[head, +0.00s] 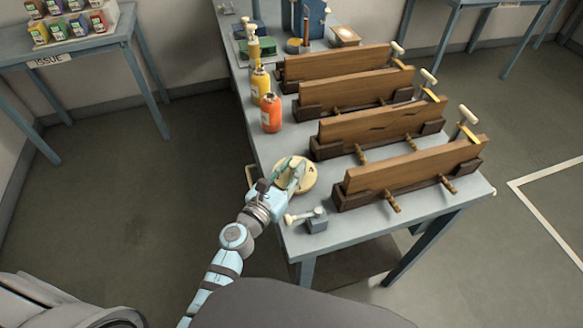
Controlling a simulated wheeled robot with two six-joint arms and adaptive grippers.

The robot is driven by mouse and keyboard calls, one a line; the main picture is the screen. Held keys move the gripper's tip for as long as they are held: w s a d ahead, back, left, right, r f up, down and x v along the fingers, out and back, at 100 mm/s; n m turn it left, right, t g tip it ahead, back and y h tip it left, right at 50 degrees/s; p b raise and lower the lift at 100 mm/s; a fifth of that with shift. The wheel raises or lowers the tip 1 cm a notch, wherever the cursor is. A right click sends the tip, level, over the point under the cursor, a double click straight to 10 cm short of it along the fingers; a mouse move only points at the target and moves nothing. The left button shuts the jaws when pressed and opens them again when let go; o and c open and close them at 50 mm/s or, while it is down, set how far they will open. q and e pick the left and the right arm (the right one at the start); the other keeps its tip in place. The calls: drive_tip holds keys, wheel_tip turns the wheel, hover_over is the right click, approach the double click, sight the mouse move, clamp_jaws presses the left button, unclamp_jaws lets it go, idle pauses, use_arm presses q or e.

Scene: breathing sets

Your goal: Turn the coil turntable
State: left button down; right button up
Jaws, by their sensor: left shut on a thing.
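The coil turntable (310,181) is a round cream-coloured disc with a small dark mark on its top. It lies flat near the front left edge of the grey table (459,199). My left gripper (292,172) is at the disc's left side, shut on a part of the turntable. The fingers hide that part, so I cannot tell its shape. My right gripper is not in the head view.
Several long brown wooden racks (408,165) with pegs fill the table's right side. An orange bottle (271,113) and a yellow bottle (260,84) stand behind the turntable. A small grey block with a pale handle (316,221) sits in front of it.

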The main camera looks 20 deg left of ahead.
use_arm(q)
drive_tip(key=c, duration=1.3)
unclamp_jaws()
drive_tip(key=shift+c, duration=0.2)
drive_tip(key=v, duration=1.2)
drive_tip(key=shift+w+a, duration=0.1)
drive_tip(key=shift+a, duration=0.05)
